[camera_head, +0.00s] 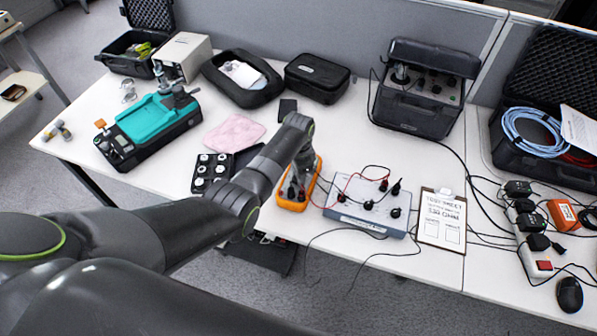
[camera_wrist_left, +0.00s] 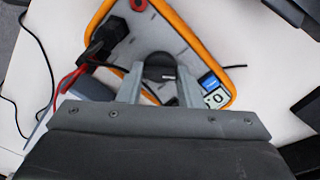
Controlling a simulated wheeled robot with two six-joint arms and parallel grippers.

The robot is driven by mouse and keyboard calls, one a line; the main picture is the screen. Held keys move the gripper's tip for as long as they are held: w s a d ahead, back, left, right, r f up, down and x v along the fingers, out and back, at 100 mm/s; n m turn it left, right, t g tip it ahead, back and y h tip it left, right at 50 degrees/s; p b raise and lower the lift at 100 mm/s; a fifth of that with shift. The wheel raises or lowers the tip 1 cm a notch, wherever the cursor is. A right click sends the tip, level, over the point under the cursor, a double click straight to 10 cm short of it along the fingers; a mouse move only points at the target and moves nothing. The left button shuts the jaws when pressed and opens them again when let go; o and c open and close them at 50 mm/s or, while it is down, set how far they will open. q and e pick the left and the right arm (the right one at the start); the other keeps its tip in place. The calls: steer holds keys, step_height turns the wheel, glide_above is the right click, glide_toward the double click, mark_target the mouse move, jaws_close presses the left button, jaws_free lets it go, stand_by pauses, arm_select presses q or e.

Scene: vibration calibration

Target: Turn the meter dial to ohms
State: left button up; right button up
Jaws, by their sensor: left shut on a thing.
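The orange meter (camera_head: 291,205) lies on the white table, partly hidden under my left arm in the head view. In the left wrist view the meter (camera_wrist_left: 184,44) shows a grey face with an orange rim. Its round dark dial (camera_wrist_left: 160,68) sits between the fingertips of my left gripper (camera_wrist_left: 160,82), which is shut on it. The dial's pointer and range markings are too small to read. A small blue and white label or display (camera_wrist_left: 212,90) shows beside the right finger. My right gripper is not in view.
A black plug (camera_wrist_left: 105,36) and a red jack (camera_wrist_left: 138,5) are on the meter. A grey-blue test box (camera_head: 360,222) with leads stands right of the meter, then a clipboard (camera_head: 442,222). A black pad with knobs (camera_head: 209,172) and a pink cloth (camera_head: 235,133) lie left.

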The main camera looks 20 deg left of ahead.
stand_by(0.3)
arm_select(q)
steer(key=o, duration=1)
step_height(320, 180, up, 18)
steer(key=shift+f, duration=0.25)
